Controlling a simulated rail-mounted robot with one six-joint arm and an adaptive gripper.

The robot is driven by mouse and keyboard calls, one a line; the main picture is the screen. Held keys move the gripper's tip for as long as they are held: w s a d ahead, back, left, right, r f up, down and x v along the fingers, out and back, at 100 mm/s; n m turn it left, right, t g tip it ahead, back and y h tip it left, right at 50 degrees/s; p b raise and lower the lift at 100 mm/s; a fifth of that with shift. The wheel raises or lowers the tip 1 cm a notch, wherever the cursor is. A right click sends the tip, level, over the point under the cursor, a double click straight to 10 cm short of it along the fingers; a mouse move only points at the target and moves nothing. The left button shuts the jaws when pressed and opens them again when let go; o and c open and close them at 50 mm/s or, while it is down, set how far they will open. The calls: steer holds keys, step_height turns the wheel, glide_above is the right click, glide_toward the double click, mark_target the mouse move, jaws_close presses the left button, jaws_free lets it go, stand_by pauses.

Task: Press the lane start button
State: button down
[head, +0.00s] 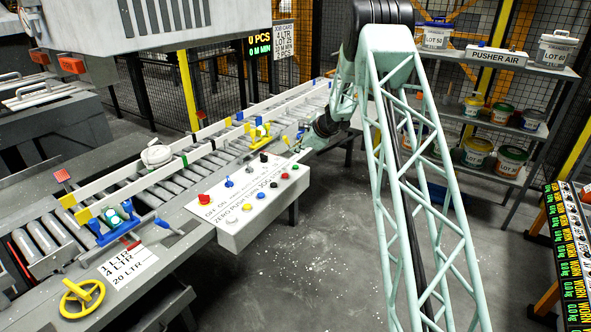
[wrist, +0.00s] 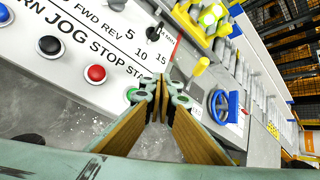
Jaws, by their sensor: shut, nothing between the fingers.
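The control panel (head: 245,215) is a white sloped box beside the roller lane, with labelled buttons and knobs. In the wrist view the panel (wrist: 60,60) reads JOG, STOP and a partly covered STA. The green start button (wrist: 131,95) sits at the end of the button row, just left of my fingertips. My gripper (wrist: 161,80) is shut and empty, its tips close to the green button at the panel's end; whether they touch is unclear. In the head view my wrist is at the panel's far end and the fingers are too small to make out.
A black knob (wrist: 153,33) stands above. A blue handwheel (wrist: 223,106) is right of my gripper. A white-lidded pail (head: 156,155) rests on the lane. Open floor (head: 320,240) lies in front.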

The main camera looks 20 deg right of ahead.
mark_target(296, 167)
step_height(296, 167, down, 3)
steer(key=shift+r+b, duration=0.2)
steer(key=shift+b, duration=0.35)
steer(key=shift+f+b, duration=1.3)
